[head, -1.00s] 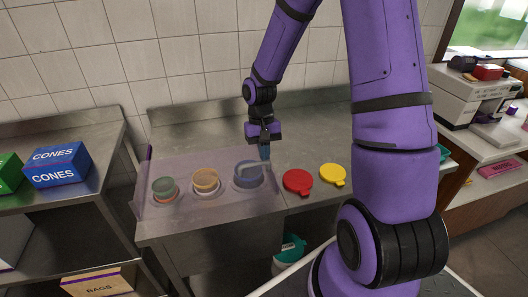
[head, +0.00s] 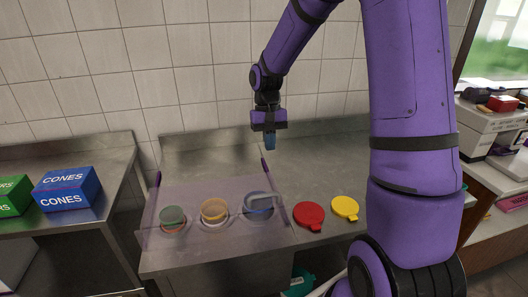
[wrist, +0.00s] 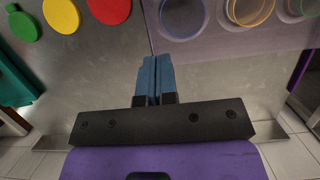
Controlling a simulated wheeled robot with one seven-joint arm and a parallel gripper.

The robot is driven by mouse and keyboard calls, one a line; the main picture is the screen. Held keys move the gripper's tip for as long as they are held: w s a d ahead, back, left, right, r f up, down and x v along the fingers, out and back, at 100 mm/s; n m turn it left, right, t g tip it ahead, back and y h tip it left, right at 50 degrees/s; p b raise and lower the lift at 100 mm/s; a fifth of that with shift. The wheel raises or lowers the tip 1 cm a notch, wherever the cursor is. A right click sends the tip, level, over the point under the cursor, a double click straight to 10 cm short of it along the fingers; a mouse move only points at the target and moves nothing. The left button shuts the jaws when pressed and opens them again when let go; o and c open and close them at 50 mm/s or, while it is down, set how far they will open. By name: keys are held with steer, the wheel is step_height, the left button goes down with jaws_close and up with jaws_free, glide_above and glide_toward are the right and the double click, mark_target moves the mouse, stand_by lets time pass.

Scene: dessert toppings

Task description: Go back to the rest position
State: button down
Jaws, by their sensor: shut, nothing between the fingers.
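My gripper (head: 270,141) is shut and empty, raised above the steel counter (head: 320,165) behind the clear guard. Its blue fingers (wrist: 155,80) are pressed together in the wrist view and touch nothing. A row of topping containers stands at the clear guard (head: 185,195): a green one (head: 171,215), an orange one (head: 214,209) and a blue one (head: 259,204). A red lid (head: 308,215) and a yellow lid (head: 345,207) lie on the counter to the right of the guard. The wrist view also shows a green lid (wrist: 23,26), hidden by my arm in the head view.
A blue cones box (head: 66,189) and a green box (head: 12,195) stand on the left steel table. A white machine (head: 490,128) is on the right counter. The tiled wall (head: 190,70) rises behind. The counter space below my gripper is clear.

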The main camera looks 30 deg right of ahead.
steer(key=shift+r, duration=0.25)
steer(key=s+a+r+n+t+h, duration=0.1)
steer(key=s+a+r+n+t, duration=0.2)
steer(key=s+r, duration=0.8)
steer(key=s+a+r+t, duration=0.3)
steer(key=s+r+t, duration=0.2)
steer(key=s, duration=0.8)
step_height(320, 180, up, 3)
steer(key=shift+s+f+n, duration=0.15)
steer(key=shift+s+n, duration=0.15)
steer(key=shift+d, duration=0.1)
